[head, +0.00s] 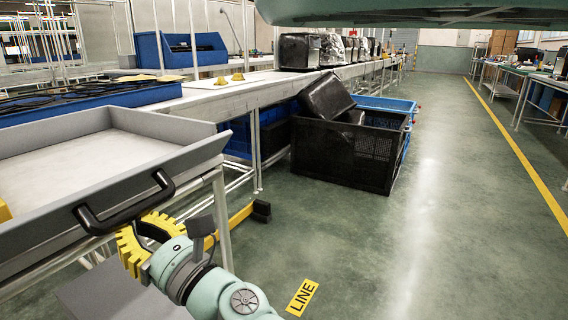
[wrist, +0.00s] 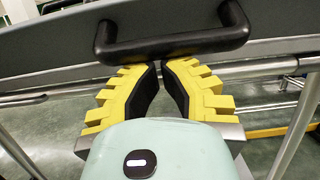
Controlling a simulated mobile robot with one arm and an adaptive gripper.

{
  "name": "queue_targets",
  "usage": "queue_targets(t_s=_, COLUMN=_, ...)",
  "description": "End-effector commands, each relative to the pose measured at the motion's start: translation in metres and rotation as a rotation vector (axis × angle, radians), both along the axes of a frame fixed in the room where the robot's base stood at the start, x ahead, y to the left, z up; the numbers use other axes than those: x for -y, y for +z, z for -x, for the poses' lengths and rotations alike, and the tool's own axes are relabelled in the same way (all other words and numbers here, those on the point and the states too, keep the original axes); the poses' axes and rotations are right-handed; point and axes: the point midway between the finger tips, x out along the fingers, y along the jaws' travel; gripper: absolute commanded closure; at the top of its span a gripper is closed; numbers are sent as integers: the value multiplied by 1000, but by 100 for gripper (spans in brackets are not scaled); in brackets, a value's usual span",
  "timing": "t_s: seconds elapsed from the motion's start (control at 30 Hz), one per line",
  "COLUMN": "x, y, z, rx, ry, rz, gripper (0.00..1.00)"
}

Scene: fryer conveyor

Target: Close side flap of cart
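The cart (head: 108,118) is a grey tray-topped frame at the left of the head view. Its near side flap (head: 40,247) is a long grey panel that stands up along the tray edge; I cannot tell if it is latched. A black bar handle (head: 120,222) is fixed on its outer face, and it also shows across the top of the wrist view (wrist: 170,45). My gripper (head: 140,228) has yellow ribbed fingers. In the wrist view its fingertips (wrist: 160,64) are together just below the handle bar, with nothing seen between them. I cannot tell whether they touch the bar.
A black crate (head: 345,158) with dark items stands on the floor beside the long conveyor table (head: 215,102). A yellow bar with a black end (head: 262,211) juts out low by the cart. The green floor (head: 420,240) to the right is clear.

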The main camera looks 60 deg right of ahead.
Motion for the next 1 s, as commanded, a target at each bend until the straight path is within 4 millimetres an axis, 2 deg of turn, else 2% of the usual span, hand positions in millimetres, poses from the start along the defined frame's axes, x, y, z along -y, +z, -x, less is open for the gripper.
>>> queue_targets(t_s=0.03, x=-1, y=9, z=1, rx=6, ry=-1, rz=-3, gripper=100)
queue_targets(t_s=0.4, x=-1, y=27, z=0, rx=7, ry=1, rz=1, gripper=100)
queue_targets(t_s=1.0, x=-2, y=40, z=-4, rx=5, ry=1, rz=2, gripper=100)
